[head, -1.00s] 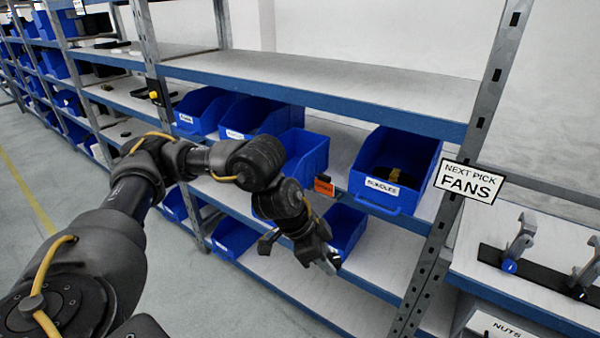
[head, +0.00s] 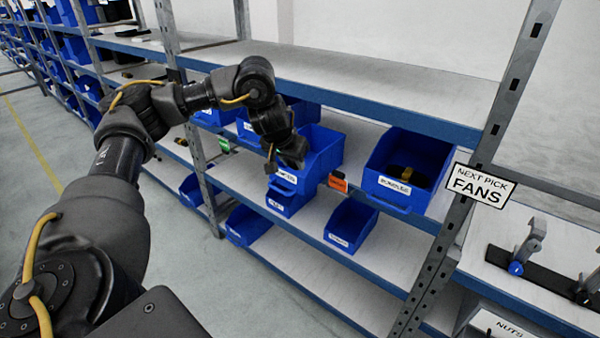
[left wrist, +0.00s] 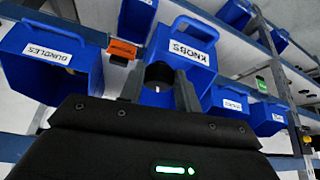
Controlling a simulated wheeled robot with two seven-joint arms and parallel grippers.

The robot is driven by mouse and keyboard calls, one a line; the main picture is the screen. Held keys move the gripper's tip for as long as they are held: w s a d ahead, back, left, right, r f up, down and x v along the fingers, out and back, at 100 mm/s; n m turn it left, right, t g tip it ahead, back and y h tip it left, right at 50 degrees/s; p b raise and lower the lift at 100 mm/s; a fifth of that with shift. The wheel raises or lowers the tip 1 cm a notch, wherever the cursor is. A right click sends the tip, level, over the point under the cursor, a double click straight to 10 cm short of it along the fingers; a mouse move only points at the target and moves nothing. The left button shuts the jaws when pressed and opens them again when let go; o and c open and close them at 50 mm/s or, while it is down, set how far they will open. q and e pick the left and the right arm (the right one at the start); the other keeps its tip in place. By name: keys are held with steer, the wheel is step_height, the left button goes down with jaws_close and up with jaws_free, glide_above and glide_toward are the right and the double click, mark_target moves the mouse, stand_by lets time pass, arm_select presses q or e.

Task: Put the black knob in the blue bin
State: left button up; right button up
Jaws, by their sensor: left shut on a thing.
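My left gripper (head: 291,160) is shut on the black knob (left wrist: 159,72), which shows between its two fingers in the left wrist view. The blue bin (head: 327,150) labelled KNOBS stands on the middle shelf. In the left wrist view the blue bin (left wrist: 200,72) is right behind the fingers, with its label above the knob. In the head view the gripper overlaps the bin's left part. I cannot tell whether it is over the opening or in front of it. The knob is hidden in the head view. My right gripper is not in view.
A blue bin labelled BUNDLES (left wrist: 45,50) stands beside it, past an orange tag (head: 338,183). Other blue bins sit to the left and on the lower shelf, such as one at centre (head: 350,226).

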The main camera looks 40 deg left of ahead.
arm_select(q)
steer(key=w+a+f, duration=0.1)
steer(key=w+a+f+b, duration=0.1)
steer(key=w+a, duration=0.1)
steer(key=w+a+f+b, duration=0.1)
steer(key=w+f, duration=0.1)
steer(key=shift+w+a, duration=0.15)
steer(key=w+f, duration=0.1)
steer(key=a+f+b, duration=0.1)
steer(key=w+a+f+b, duration=0.1)
steer(key=f, duration=0.1)
steer(key=shift+w, duration=0.35)
steer(key=shift+w+a+f+b, duration=0.2)
steer(key=shift+w+a+b, duration=0.1)
steer(key=shift+w+b, duration=0.05)
steer(key=shift+w+a+f+b, duration=0.15)
steer(key=shift+f+b, duration=0.15)
steer(key=shift+f, duration=0.15)
steer(key=shift+f+p, duration=0.5)
steer(key=shift+f, duration=0.95)
steer(key=o, duration=0.7)
steer(key=shift+f, duration=0.1)
